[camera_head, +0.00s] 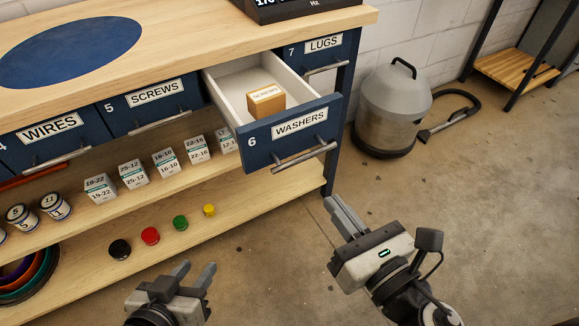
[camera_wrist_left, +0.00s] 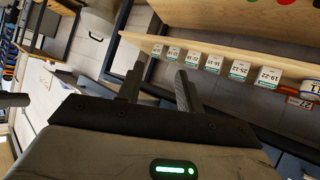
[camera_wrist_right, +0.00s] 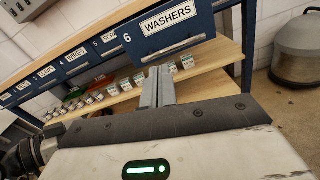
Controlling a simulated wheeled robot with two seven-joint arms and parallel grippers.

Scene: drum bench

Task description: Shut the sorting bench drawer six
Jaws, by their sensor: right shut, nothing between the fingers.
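Drawer six (camera_head: 287,137), blue-fronted and labelled WASHERS, is pulled out from the bench (camera_head: 205,38). A small cardboard box (camera_head: 265,100) labelled SCREWS stands inside it. A metal bar handle (camera_head: 304,155) runs along its front. The drawer front also shows in the right wrist view (camera_wrist_right: 165,33). My right gripper (camera_head: 342,212) is shut and empty, in front of the drawer and below it to the right, apart from it. My left gripper (camera_head: 196,272) is open and empty, low before the bottom shelf. It also shows in the left wrist view (camera_wrist_left: 158,82).
Drawers five (camera_head: 150,104) and seven (camera_head: 320,62) look shut. Small labelled boxes (camera_head: 134,173) and colored caps (camera_head: 150,236) stand on the shelves below. A vacuum cleaner (camera_head: 393,105) stands right of the bench. The floor in front of drawer six is clear.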

